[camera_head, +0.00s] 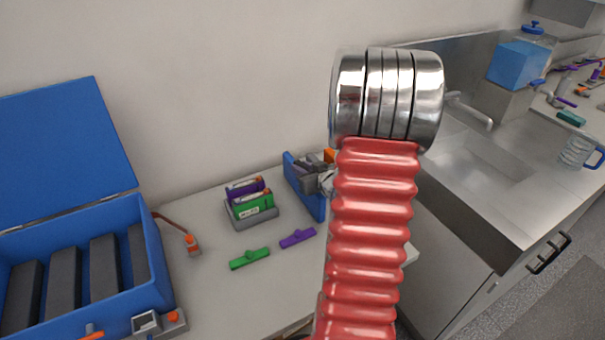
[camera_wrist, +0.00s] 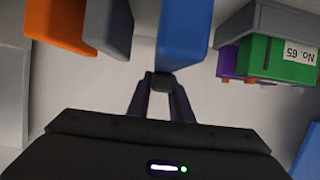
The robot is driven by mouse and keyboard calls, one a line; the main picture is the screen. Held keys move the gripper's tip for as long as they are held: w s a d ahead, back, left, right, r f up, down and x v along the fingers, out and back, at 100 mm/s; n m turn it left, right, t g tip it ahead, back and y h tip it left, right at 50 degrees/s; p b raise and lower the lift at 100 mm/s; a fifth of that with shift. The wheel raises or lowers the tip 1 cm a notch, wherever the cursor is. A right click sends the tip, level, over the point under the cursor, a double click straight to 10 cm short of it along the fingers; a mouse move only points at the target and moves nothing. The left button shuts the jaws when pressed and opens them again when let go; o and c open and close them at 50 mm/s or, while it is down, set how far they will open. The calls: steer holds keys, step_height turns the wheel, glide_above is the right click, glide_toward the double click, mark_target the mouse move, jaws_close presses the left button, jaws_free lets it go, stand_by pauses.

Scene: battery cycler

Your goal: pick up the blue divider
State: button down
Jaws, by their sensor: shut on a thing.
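The blue divider (camera_head: 304,187) is an upright blue panel on the counter, left of my red arm in the head view. In the wrist view the blue divider (camera_wrist: 185,35) comes down from the top edge, right at the fingertips. My gripper (camera_wrist: 163,84) is shut on it near its end. In the head view my gripper is mostly hidden behind my arm and the grey and orange parts beside the divider. I cannot tell whether the divider is clear of the counter.
A grey holder (camera_head: 256,221) with green and purple packs stands left of the divider. A green clip (camera_head: 249,258) and a purple clip (camera_head: 297,238) lie in front. An open blue case (camera_head: 155,262) is at left, a sink (camera_head: 480,170) at right. An orange block (camera_wrist: 60,25) is close by.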

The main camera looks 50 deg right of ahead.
step_height(320, 180, up, 9)
steer(key=shift+r, duration=0.35)
stand_by(0.7)
